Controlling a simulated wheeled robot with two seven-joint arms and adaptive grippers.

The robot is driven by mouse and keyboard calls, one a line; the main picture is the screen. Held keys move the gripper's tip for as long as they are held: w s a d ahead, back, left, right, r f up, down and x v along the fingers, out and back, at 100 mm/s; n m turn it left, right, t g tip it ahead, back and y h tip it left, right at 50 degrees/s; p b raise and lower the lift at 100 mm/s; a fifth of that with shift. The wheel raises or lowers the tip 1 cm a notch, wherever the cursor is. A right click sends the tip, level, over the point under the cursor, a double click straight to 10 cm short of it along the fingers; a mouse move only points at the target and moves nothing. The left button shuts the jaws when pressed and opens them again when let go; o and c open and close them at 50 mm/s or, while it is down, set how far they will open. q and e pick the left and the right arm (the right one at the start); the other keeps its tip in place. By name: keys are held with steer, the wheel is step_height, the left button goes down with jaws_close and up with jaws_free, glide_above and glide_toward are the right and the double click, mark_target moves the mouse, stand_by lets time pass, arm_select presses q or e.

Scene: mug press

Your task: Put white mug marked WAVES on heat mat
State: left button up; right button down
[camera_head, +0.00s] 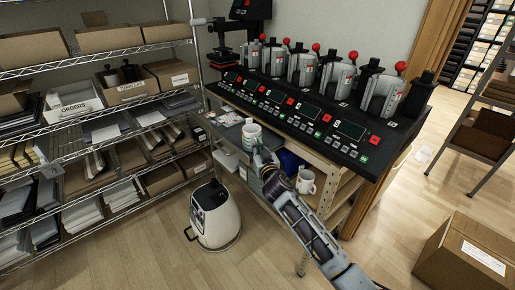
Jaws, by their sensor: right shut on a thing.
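A white mug with green marks (251,135) is upright at the fingers of my right gripper (262,155), which looks shut on it, beside the front edge of the machine bench. The marks are too small to read as WAVES. My right arm comes in from the lower right and hides part of the bench's lower shelf. A second white mug (306,182) with a dark mark stands on that shelf, right of my gripper. I cannot make out the heat mat with certainty. My left gripper is not in view.
A row of mug presses (341,80) with red knobs stands on a black control panel (300,110). A blue item (291,162) lies behind my gripper. A white and black canister (216,217) stands on the floor, a box (465,258) at lower right. Wire shelves (100,135) fill the left.

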steer(key=c, duration=1.9)
jaws_free()
steer(key=shift+f, duration=0.1)
steer(key=shift+c, duration=0.2)
steer(key=o, duration=0.4)
steer(key=v, duration=1.2)
steer(key=shift+b, duration=0.45)
